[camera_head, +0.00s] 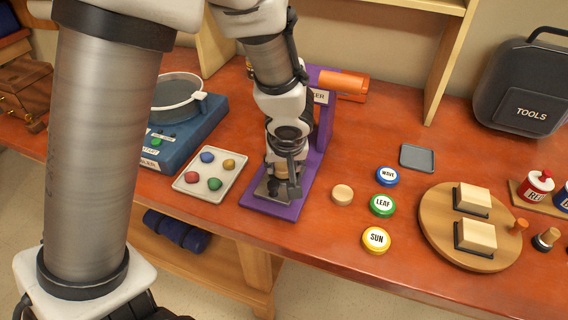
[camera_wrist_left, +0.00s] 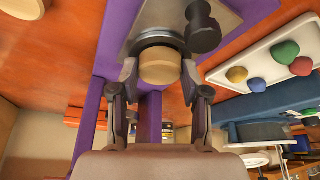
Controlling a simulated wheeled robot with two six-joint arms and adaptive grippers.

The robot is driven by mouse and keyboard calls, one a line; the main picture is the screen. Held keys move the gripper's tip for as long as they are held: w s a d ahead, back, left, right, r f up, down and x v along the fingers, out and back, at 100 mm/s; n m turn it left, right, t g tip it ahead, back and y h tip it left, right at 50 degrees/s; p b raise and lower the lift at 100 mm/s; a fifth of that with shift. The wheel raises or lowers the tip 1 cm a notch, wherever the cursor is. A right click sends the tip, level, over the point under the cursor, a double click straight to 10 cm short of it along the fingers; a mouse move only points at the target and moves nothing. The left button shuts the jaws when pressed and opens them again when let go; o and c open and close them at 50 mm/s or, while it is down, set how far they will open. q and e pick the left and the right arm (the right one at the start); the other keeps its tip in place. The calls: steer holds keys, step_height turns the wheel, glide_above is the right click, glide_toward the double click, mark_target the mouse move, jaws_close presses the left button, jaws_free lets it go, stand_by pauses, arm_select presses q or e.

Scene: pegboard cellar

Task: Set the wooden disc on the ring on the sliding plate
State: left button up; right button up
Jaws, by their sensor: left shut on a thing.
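My left gripper (camera_head: 283,190) points down over the front of a purple press. In the left wrist view its fingers (camera_wrist_left: 160,75) are shut on a pale wooden disc (camera_wrist_left: 160,66). The grey sliding plate (camera_wrist_left: 228,18) lies just beyond, with a round grey ring (camera_wrist_left: 152,35) partly hidden behind the disc. The disc overlaps the ring in that view; I cannot tell whether they touch. A black knob (camera_wrist_left: 203,28) stands beside the ring. In the head view the gripper covers much of the plate (camera_head: 264,194). My right gripper is not in view.
A similar wooden disc (camera_head: 342,195) lies right of the purple base (camera_head: 290,209). Nearby are WAVE (camera_head: 387,176), LEAF (camera_head: 382,205) and SUN (camera_head: 376,240) lids and a round board (camera_head: 436,228). A tray of coloured lumps (camera_head: 211,174) sits close on the left.

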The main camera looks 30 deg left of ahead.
arm_select(q)
steer(key=o, duration=1.3)
steer(key=shift+r+p, duration=2.85)
steer(key=shift+r, duration=0.7)
steer(key=shift+s+f, duration=0.1)
